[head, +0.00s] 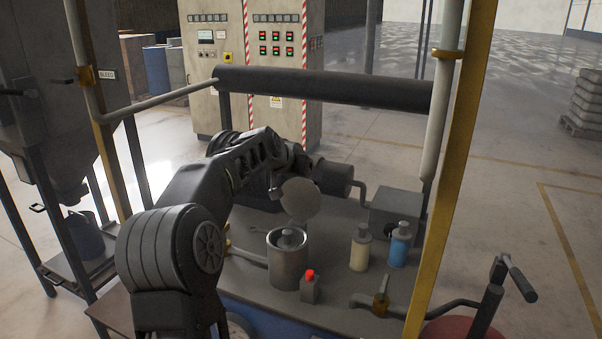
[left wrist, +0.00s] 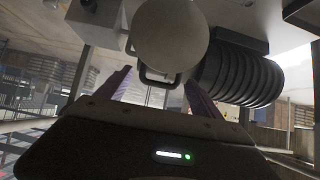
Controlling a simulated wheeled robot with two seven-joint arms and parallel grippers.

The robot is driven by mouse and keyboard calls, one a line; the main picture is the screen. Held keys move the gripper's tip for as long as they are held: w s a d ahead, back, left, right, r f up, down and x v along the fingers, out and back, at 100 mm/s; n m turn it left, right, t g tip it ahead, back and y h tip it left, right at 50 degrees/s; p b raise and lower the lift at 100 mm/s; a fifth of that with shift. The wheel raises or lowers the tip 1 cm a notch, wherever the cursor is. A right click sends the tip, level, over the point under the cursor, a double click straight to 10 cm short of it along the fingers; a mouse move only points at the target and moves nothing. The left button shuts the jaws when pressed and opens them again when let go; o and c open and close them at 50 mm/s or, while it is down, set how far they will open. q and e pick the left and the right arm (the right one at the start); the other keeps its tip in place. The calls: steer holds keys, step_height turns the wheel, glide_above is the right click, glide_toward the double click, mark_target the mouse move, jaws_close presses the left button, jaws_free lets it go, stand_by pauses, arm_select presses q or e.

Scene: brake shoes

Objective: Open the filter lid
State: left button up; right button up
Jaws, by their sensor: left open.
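The filter housing (head: 287,268) is a grey metal cylinder on the bench in the head view, with a darker round part showing in its top. A pale round disc, seemingly the filter lid (head: 299,198), stands tilted up above its back edge. In the left wrist view the lid (left wrist: 170,35) is close ahead, with a dark loop handle (left wrist: 157,78) at its lower edge. My left gripper (left wrist: 158,82) is open, its two fingers spread on either side of the handle; contact cannot be told. In the head view the fingers are largely hidden beside the lid. My right gripper is not in view.
A small red-capped bottle (head: 309,290) stands in front of the housing. A cream bottle (head: 361,250) and a blue bottle (head: 399,248) stand to its right. A grey box (head: 394,214) is behind them. A yellow post (head: 447,170) rises at the right.

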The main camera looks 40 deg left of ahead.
arm_select(q)
steer(key=b+v, duration=0.1)
steer(key=v, duration=0.6)
steer(key=shift+b, duration=0.35)
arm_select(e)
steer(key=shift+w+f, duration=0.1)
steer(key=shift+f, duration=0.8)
arm_select(q)
steer(key=shift+s+d+r, duration=0.1)
steer(key=shift+r, duration=0.05)
steer(key=shift+c, duration=0.3)
